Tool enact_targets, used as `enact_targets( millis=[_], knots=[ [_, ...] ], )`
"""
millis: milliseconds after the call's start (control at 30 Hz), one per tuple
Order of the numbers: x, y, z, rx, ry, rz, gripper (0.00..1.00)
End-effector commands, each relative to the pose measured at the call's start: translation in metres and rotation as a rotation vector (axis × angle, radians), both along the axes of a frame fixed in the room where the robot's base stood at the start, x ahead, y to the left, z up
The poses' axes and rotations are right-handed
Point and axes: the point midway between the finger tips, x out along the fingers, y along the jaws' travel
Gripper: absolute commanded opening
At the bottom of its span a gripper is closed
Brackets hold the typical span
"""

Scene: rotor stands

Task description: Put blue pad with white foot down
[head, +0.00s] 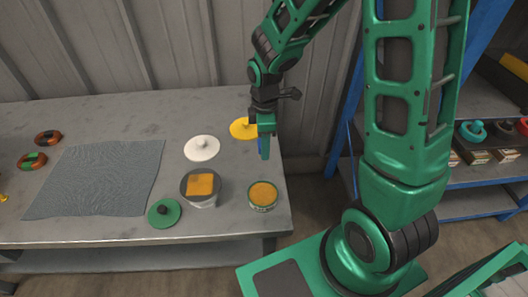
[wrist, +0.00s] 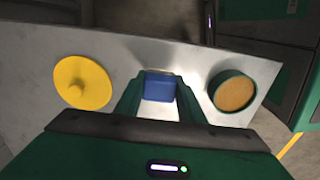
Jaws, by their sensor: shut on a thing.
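My gripper (head: 264,150) is above the right end of the grey metal table (head: 120,112), fingers pointing down. In the wrist view it is shut on the blue pad (wrist: 159,86), which sits between the two green fingers. In the head view only a thin blue sliver shows beside the fingers. A pale patch shows just below the blue in the wrist view; I cannot tell if it is the white foot or bright table. I cannot tell whether the pad touches the table.
Near the gripper are a yellow knobbed disc (head: 241,129) and a green tin with orange filling (head: 262,195). A white knobbed disc (head: 202,149), a round dish with an orange square (head: 201,186) and a green disc (head: 164,213) stand left. A grey cloth (head: 100,180) lies further left.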

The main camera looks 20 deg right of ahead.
Motion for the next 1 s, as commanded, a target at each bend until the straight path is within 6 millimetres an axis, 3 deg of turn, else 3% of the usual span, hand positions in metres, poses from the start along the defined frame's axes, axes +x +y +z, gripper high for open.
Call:
enact_targets(
  millis=[233, 667, 700, 733, 767, 1000],
  knots=[
    [-0.001, 0.001, -0.031, 0.000, 0.003, 0.000, 0.03],
    [-0.001, 0.001, -0.037, 0.000, 0.002, 0.000, 0.03],
    [0.000, 0.001, -0.037, 0.000, 0.001, 0.000, 0.42],
    [0.000, 0.001, -0.037, 0.000, 0.001, 0.000, 0.50],
    [0.000, 0.000, -0.037, 0.000, 0.001, 0.000, 0.54],
    [0.000, 0.000, -0.037, 0.000, 0.001, -0.001, 0.54]
  ],
)
